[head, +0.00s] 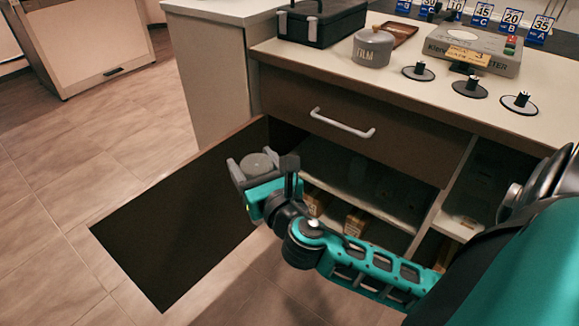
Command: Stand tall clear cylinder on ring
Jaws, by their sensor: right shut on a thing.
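My right gripper (264,178) is out in front of the open cabinet, below counter height. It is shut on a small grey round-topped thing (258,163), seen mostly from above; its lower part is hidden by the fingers. I cannot tell whether this is the tall clear cylinder, and I make out no other clear cylinder. Three flat round discs with black pegs stand in a row on the counter: the left disc (412,74), the middle disc (461,89) and the right disc (513,107). I cannot tell whether one is the ring. My left gripper is out of view.
The counter (330,62) also holds a black case (320,26), a grey FILM canister (373,50), a grey meter (450,48) and several number cards. Below is a closed drawer (345,135) with a handle.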

